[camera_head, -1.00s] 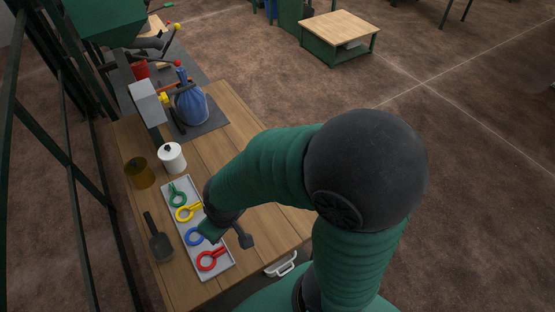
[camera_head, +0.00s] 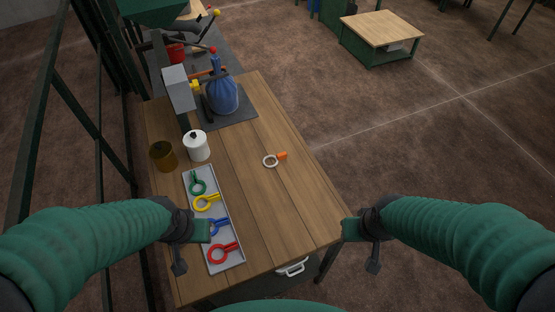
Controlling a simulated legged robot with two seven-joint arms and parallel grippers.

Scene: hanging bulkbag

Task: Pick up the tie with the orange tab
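The tie with the orange tab is a white ring (camera_head: 270,161) with a short orange tab (camera_head: 282,155), lying flat on the bare wooden table, right of the tray. My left gripper (camera_head: 200,232) is over the tray's left side, beside the blue tie, below and left of the orange-tabbed tie. My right gripper (camera_head: 352,230) is at the table's right edge, below and right of that tie. Neither gripper touches it. The opening between the fingers is not clear on either gripper.
A grey tray (camera_head: 232,258) holds green (camera_head: 198,185), yellow (camera_head: 206,203), blue (camera_head: 217,226) and red (camera_head: 222,254) ties. A white canister (camera_head: 196,147), a brown jar (camera_head: 163,157) and a tied blue bag (camera_head: 222,96) stand farther back. The table's middle (camera_head: 250,205) is clear.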

